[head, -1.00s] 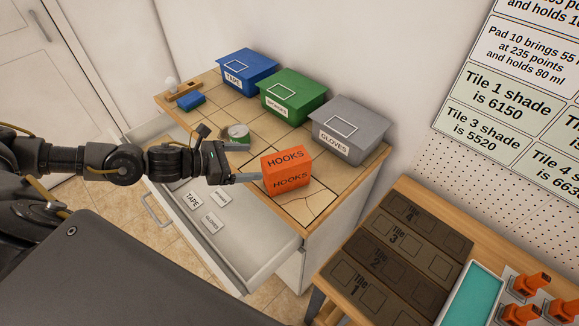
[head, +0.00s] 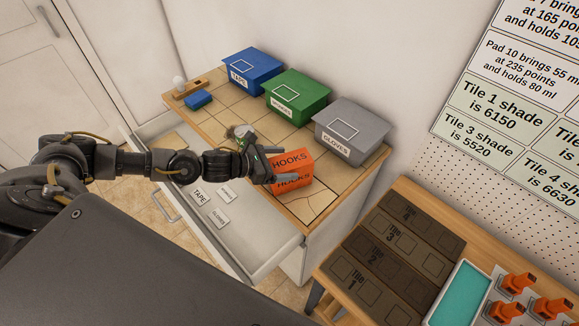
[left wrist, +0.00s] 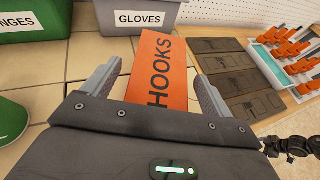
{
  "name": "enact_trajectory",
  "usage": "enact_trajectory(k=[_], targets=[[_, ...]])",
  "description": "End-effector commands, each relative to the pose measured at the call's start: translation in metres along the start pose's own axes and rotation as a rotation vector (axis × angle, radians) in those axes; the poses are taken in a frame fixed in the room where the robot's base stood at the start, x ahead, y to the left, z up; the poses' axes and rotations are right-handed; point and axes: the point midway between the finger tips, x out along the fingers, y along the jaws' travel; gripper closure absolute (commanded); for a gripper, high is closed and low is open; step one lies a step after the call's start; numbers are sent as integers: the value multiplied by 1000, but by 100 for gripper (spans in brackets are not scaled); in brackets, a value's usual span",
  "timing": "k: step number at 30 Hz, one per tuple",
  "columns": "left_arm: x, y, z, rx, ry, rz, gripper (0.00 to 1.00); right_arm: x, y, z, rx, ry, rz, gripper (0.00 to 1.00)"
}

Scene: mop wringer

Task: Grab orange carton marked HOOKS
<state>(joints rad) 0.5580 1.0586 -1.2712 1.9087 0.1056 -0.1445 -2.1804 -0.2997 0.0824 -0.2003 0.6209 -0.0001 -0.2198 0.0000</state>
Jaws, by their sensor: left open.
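The orange carton marked HOOKS (head: 293,170) stands on the tiled top of the cabinet, near its front edge. My left gripper (head: 284,166) is open at the carton, and one finger crosses in front of it in the head view. In the left wrist view the carton (left wrist: 160,75) lies between the two spread fingers of my left gripper (left wrist: 153,88). Its lower end is hidden behind the gripper body. My right gripper is not clearly in view.
Blue (head: 252,67), green (head: 297,95) and grey (head: 351,128) labelled bins stand along the back of the cabinet top. An open drawer (head: 255,240) with label cards is below. A green-and-white round item (left wrist: 12,122) lies left of the gripper. A wooden bench (head: 425,190) with dark tiles is at right.

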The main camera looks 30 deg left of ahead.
Motion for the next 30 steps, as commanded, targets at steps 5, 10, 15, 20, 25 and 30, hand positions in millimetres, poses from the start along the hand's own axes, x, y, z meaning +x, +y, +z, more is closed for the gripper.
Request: enact_trajectory(k=[5, 10, 15, 20, 25, 30], targets=[[12, 0, 0, 0, 0, 1, 15, -6, 0, 0, 0, 0, 0, 19], [13, 0, -1, 0, 0, 1, 15, -5, -1, 0, 1, 0, -1, 19], [12, 0, -1, 0, 0, 0, 33, -5, -3, -1, 2, 0, -4, 19], [12, 0, -1, 0, 0, 0, 54, -5, -5, -1, 3, 0, -5, 19], [12, 0, -1, 0, 1, 0, 76, -5, -4, -1, 3, -1, -5, 19], [12, 0, 0, 0, -1, 1, 83, -5, -4, 0, 3, -1, -5, 19]])
